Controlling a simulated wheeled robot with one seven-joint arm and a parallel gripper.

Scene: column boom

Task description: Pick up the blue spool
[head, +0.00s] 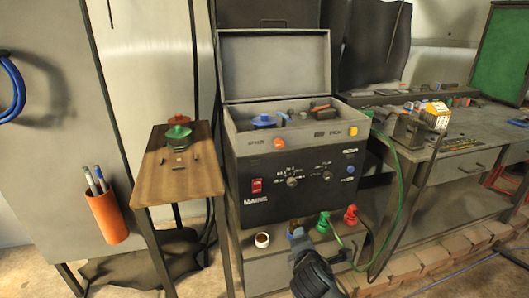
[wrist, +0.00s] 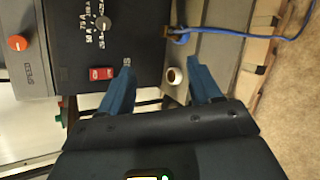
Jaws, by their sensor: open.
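A blue spool-like disc (head: 263,120) lies in the open top of the grey and black mains box (head: 290,190), at the left of its tray. It is the likeliest blue spool, and its lower part is hidden by the box's rim. It does not show in the wrist view. My gripper (head: 298,238) is low in front of the box, below and to the right of the disc and well apart from it. In the wrist view, my gripper (wrist: 160,66) is open with nothing held between its blue fingers.
A small white cup (head: 262,240) stands on the low cabinet; the wrist view shows it too (wrist: 174,75). Red (head: 350,215) and green (head: 323,222) pieces stand nearby. A green spool (head: 176,132) sits on the wooden stand. The box's raised lid (head: 275,65) stands behind the tray.

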